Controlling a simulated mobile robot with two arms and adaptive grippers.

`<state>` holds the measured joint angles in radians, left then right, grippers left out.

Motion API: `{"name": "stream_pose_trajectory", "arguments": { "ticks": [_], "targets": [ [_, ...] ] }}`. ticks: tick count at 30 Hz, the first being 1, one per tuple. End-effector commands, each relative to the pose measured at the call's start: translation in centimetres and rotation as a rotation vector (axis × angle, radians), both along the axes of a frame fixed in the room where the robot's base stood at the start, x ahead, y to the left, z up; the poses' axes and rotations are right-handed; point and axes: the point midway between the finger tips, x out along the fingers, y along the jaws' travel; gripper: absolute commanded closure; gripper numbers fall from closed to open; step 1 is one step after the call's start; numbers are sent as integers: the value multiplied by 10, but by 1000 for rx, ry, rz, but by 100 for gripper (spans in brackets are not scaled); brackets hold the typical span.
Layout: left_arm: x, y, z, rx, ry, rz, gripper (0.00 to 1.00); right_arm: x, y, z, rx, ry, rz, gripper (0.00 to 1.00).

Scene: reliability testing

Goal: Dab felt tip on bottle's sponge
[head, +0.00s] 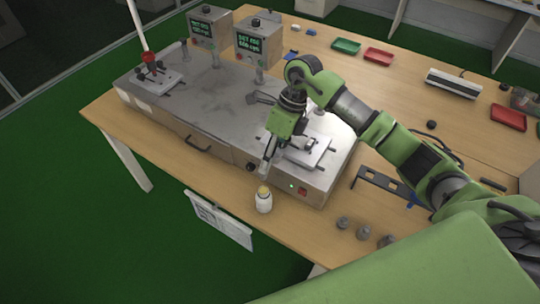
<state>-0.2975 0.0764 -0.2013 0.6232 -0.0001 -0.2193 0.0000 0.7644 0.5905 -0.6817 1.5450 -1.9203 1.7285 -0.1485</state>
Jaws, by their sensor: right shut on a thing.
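A small white bottle (264,203) stands upright near the front edge of the wooden table, just in front of the metal test machine. Its yellowish sponge top (263,190) faces up. My right gripper (269,157) reaches in from the right and points down at the machine's front edge, above and slightly behind the bottle. It is shut on a slim grey tool (265,168) that hangs towards the bottle. The felt tip is too small to make out; a gap seems to show between tool and sponge. My left gripper is not in view.
The metal test machine (200,105) fills the table's left side, with two display boxes (210,28) behind. Several grey weights (363,233) and a dark slotted bracket (388,187) lie right of the bottle. Green (346,46) and red (378,56) trays lie at the back.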

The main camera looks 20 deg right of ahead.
Motion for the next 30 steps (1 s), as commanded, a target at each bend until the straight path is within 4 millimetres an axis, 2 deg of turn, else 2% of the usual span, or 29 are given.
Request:
{"name": "stream_pose_trajectory", "arguments": {
  "ticks": [1, 7, 14, 24, 30],
  "targets": [
    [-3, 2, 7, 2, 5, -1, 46, 1, -1, 3, 3, 2, -44, 87],
    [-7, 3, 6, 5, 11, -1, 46, 4, -4, -3, 7, 0, -118, 87],
    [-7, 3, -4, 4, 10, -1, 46, 3, -3, -19, 8, 1, -116, 87],
    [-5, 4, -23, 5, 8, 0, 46, 3, -4, -54, 7, 0, -114, 87],
    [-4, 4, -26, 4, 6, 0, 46, 3, -3, -61, 7, 0, -114, 87]
  ]
}}
